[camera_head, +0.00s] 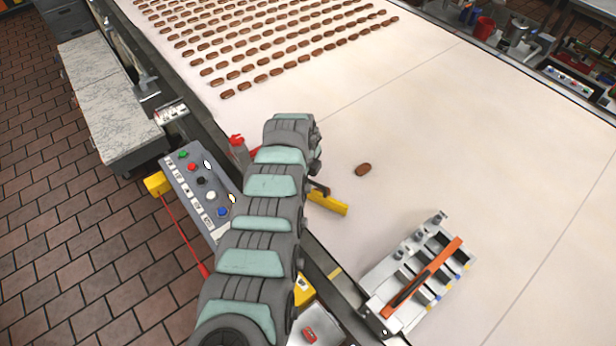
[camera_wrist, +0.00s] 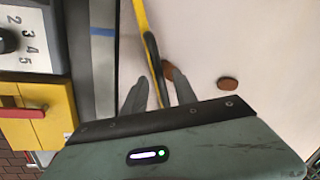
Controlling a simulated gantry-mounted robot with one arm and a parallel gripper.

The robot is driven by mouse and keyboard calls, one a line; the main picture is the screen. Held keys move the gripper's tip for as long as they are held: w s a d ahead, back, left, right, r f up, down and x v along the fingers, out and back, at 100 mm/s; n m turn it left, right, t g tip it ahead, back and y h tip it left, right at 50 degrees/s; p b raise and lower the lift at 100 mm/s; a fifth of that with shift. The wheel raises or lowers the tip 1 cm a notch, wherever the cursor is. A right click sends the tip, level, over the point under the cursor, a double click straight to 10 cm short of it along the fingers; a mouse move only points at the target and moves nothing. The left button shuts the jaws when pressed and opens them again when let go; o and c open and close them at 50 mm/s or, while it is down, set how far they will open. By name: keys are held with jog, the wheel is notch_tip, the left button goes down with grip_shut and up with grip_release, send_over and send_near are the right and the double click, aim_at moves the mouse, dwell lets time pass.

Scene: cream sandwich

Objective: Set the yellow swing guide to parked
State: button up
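The yellow swing guide (camera_head: 328,203) shows in the head view as a short yellow bar over the pale belt, just right of my arm. My arm hides its other part. In the wrist view the yellow guide (camera_wrist: 139,14) runs from the top edge down between my fingers, with a dark curved piece along it. My gripper (camera_wrist: 156,76) is open, with one finger on each side of the guide and visible gaps. Whether a finger touches it I cannot tell. In the head view my gripper is hidden behind the arm. No parked marking is readable.
A brown cookie (camera_head: 363,169) lies on the belt (camera_head: 420,130) right of the guide, below rows of cookies. A metal rack with an orange bar (camera_head: 425,275) stands at lower right. A control panel with buttons (camera_head: 197,190) and a red-topped post (camera_head: 238,147) are left of my arm.

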grip_shut()
dwell(1.4)
